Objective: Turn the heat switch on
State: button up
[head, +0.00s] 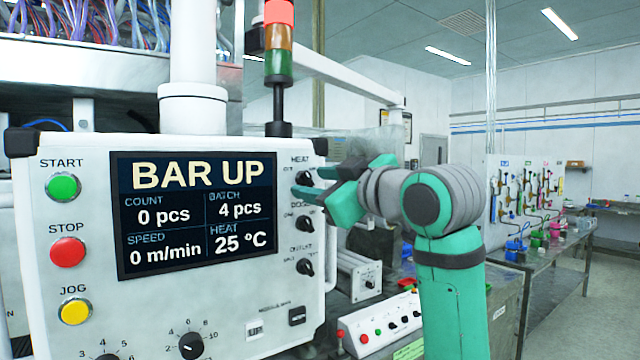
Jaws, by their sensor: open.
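The heat switch (304,178) is a black rotary knob under the label HEAT, at the upper right of the white control panel (120,300). The fingers partly cover it, and I cannot tell its position for certain. My gripper (312,183), green and dark grey, is open with its fingertips at the knob. I cannot tell whether they touch it. The panel's screen (196,212) reads BAR UP, with HEAT 25 °C.
Two similar black knobs, the upper (305,223) and the lower (305,267), sit below the heat switch. START (63,187), STOP (68,252) and JOG (75,311) buttons line the left. A signal tower (279,50) rises behind the panel. A small button box (380,322) stands below my arm.

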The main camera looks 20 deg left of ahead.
jog(key=shift+a, duration=0.25)
jog(key=shift+s+a, duration=0.15)
jog(key=shift+s, duration=0.05)
jog(key=c, duration=1)
jog(key=shift+d, duration=0.2)
jog(key=m, duration=0.6)
jog(key=shift+s+a, duration=0.15)
jog(key=m, duration=0.5)
jog(key=shift+s+m, duration=0.1)
jog(key=shift+m, duration=0.2)
